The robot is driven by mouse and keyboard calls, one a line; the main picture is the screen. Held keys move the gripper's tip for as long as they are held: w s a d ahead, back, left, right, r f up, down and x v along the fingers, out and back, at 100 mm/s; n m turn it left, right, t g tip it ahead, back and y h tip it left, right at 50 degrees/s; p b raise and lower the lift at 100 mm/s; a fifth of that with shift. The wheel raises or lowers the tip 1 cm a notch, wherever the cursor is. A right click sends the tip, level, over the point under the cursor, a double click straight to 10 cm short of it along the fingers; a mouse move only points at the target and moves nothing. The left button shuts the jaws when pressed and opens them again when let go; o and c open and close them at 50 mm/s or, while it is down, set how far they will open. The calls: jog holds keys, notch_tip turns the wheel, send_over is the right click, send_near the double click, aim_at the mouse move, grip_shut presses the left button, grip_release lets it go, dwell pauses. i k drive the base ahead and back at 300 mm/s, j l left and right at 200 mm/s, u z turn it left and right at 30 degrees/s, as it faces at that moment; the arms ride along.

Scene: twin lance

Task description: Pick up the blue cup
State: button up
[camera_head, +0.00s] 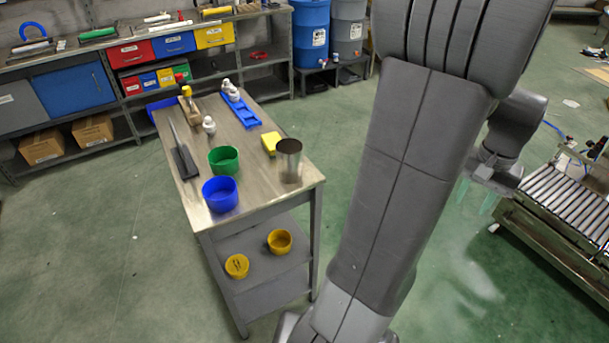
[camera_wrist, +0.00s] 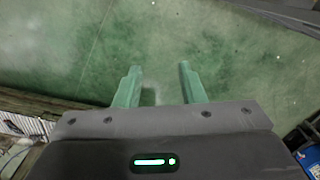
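The blue cup (camera_head: 220,195) stands upright at the near left corner of the metal table (camera_head: 262,193) in the head view. A green cup (camera_head: 224,160) stands just behind it. My gripper (camera_head: 475,196) is at the right of the head view, well away from the table and above the floor beside a roller conveyor. In the wrist view my gripper (camera_wrist: 158,88) shows two green-tinted fingers spread apart, with only green floor between them. The blue cup is not seen in the wrist view.
The tabletop also holds a metal can (camera_head: 289,161), a yellow block (camera_head: 271,143), a blue rack (camera_head: 241,110) and a dark tool (camera_head: 185,160). Yellow cups (camera_head: 279,241) sit on the lower shelf. The roller conveyor (camera_head: 570,205) stands at right. Floor left of the table is clear.

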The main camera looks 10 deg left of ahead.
aim_at(219, 193)
jog(key=j, duration=1.15)
jog(key=k+j+u, duration=0.1)
jog(key=j, duration=1.05)
jog(key=i+j, duration=0.1)
jog(key=j, duration=0.2)
jog(key=i+j, duration=0.15)
jog(key=j, duration=0.15)
